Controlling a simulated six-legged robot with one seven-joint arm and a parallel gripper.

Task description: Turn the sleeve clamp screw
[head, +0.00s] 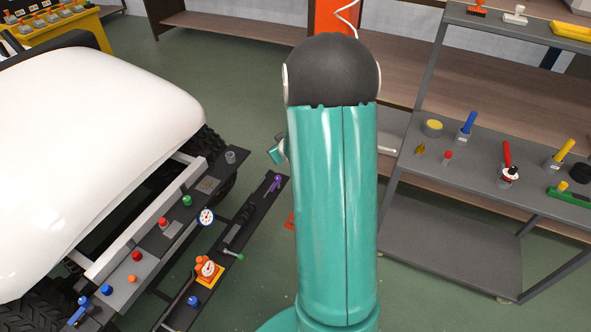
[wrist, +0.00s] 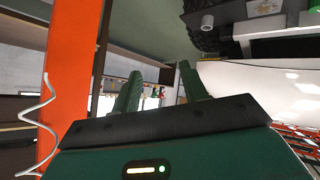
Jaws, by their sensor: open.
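My gripper (wrist: 158,84) is open in the wrist view, its two green fingers apart with nothing between them. In the head view my teal arm stands upright in the middle and the gripper is mostly hidden behind it. I cannot tell for certain which part is the sleeve clamp screw. The gripper is apart from all of these.
A white-bodied cart (head: 90,150) stands at the left, its side panel holding coloured knobs and a grey cylinder (head: 231,156), possibly the one in the wrist view (wrist: 207,22). A grey shelf (head: 480,165) with tools stands right. An orange post (wrist: 72,85) is close left in the wrist view.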

